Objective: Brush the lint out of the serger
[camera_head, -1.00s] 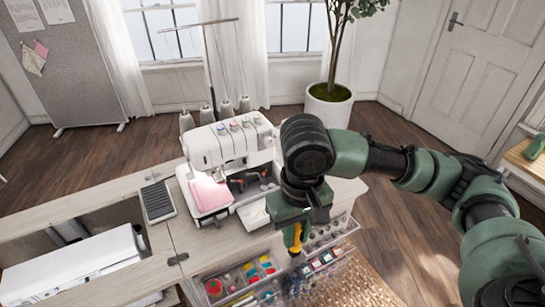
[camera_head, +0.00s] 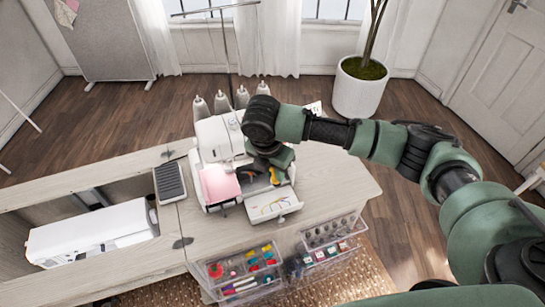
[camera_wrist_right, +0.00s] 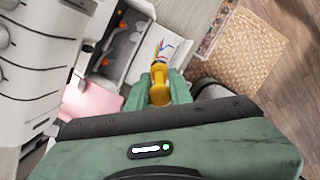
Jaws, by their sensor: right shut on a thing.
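The white serger (camera_head: 211,142) stands on the table with its front cover (camera_head: 272,204) folded down, showing coloured thread lines. A pink cloth (camera_head: 219,184) lies at its left front. My right gripper (camera_head: 273,172) is at the serger's open front, shut on a small brush with a yellow handle. In the right wrist view, the brush (camera_wrist_right: 159,84) sits between the fingers, pointing toward the open cover (camera_wrist_right: 156,50). The dark looper area (camera_wrist_right: 122,46) shows beside it. The bristles and any lint are too small to make out. My left gripper is not in view.
Clear organiser boxes (camera_head: 240,272) with spools and bottles are at the table's front edge. A foot pedal (camera_head: 169,182) lies left of the serger. A white machine (camera_head: 92,232) sits in the cabinet recess. Thread cones (camera_head: 221,102) stand behind the serger. The table's right end is clear.

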